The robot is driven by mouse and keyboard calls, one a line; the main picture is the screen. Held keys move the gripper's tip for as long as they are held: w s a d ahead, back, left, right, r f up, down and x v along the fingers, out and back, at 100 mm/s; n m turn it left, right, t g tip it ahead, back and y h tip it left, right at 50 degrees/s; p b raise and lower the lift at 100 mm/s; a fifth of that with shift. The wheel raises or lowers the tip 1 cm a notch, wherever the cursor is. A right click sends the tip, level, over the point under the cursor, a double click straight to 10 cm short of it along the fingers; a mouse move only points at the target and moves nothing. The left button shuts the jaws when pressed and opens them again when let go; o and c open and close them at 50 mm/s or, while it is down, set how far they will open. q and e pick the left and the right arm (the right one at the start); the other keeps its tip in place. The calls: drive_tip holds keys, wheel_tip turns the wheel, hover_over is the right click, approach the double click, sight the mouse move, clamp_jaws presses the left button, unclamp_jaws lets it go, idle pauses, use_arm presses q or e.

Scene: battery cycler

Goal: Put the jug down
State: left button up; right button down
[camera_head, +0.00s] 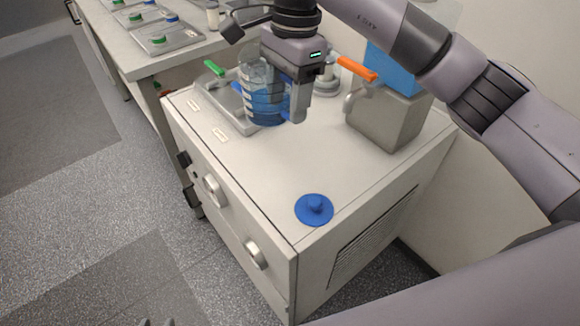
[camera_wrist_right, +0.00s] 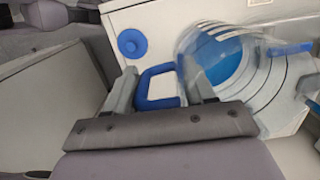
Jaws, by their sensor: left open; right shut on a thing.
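The jug (camera_head: 262,88) is clear, with blue liquid in it and a blue handle. It is upright over the back part of the white cabinet top (camera_head: 290,165), beside a metal tray. I cannot tell whether its base touches the top. My right gripper (camera_head: 297,108) is shut on the handle. In the right wrist view the handle (camera_wrist_right: 158,86) lies between the fingers, with the jug body (camera_wrist_right: 225,65) to the right. The gripper hides part of the jug in the head view. Only the grey tips of my left gripper (camera_head: 157,322) show at the bottom edge.
A blue lid (camera_head: 314,209) lies near the cabinet's front corner. A shallow metal tray (camera_head: 240,124) and a green-handled valve (camera_head: 214,68) are at the left. A grey metal box (camera_head: 388,118) and an orange handle (camera_head: 356,69) are at the right. The middle front is clear.

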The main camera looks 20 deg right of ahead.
wheel_tip(320, 180, down, 15)
drive_tip(key=shift+r+p, duration=0.1)
drive_tip(key=shift+p, duration=0.5)
drive_tip(key=shift+f, duration=0.3)
drive_tip(key=shift+f+b, duration=0.2)
drive_tip(key=shift+b, duration=0.1)
drive_tip(key=shift+c, duration=2)
unclamp_jaws()
